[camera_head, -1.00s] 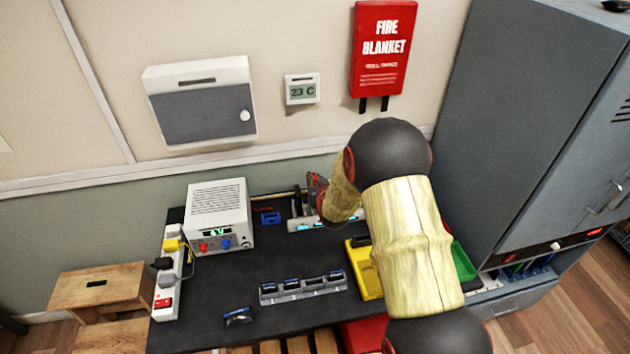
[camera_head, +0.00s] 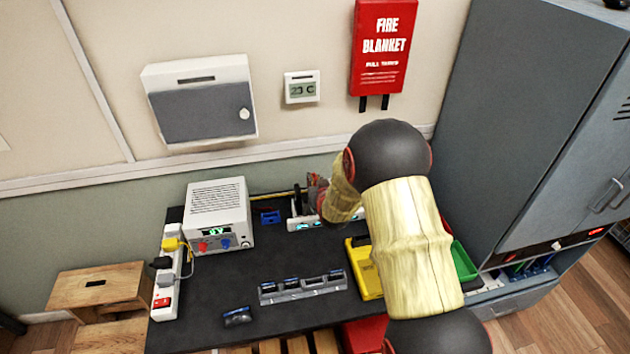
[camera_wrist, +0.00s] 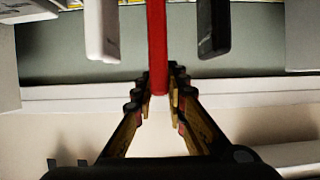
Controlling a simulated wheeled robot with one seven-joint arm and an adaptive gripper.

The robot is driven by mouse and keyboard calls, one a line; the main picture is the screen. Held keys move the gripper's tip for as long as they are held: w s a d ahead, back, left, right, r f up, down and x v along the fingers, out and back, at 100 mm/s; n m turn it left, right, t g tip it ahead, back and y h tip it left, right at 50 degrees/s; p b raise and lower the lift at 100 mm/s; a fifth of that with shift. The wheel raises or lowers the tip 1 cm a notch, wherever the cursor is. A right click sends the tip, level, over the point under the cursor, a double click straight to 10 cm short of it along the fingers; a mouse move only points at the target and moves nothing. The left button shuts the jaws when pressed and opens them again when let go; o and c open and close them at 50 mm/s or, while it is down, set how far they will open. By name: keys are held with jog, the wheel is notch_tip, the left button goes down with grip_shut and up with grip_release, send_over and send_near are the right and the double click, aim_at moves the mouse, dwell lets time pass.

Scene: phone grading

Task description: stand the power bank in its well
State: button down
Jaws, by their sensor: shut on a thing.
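My gripper (camera_wrist: 160,90) is shut on a slim red slab, which I take for the power bank (camera_wrist: 157,40). The slab stands out straight between the fingertips. A white slab (camera_wrist: 102,30) is to its left and a black slab (camera_wrist: 213,28) to its right, both apart from it. In the head view my gripper (camera_head: 318,190) is at the back of the bench, over or beside a white station (camera_head: 293,226) with teal lights. My arm hides part of the station. I cannot see the well under the slab or whether the slab touches it.
A white power supply (camera_head: 218,212) and a small blue holder (camera_head: 270,217) stand left of the station. A grey rack (camera_head: 304,289), a dark phone-like item (camera_head: 238,316), a yellow tray (camera_head: 365,270) and a green tray (camera_head: 463,262) are nearer. The mid-left bench is clear.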

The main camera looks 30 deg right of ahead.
jog(key=shift+f+b, duration=1.85)
jog(key=shift+f, duration=0.05)
dwell(0.4)
jog(key=c, duration=1.8)
grip_release()
jog(key=shift+c, duration=0.2)
jog(key=shift+o, duration=0.6)
jog(key=shift+s, duration=0.1)
jog(key=v, duration=1.1)
jog(key=shift+s+a, duration=0.2)
jog(key=shift+s, duration=0.2)
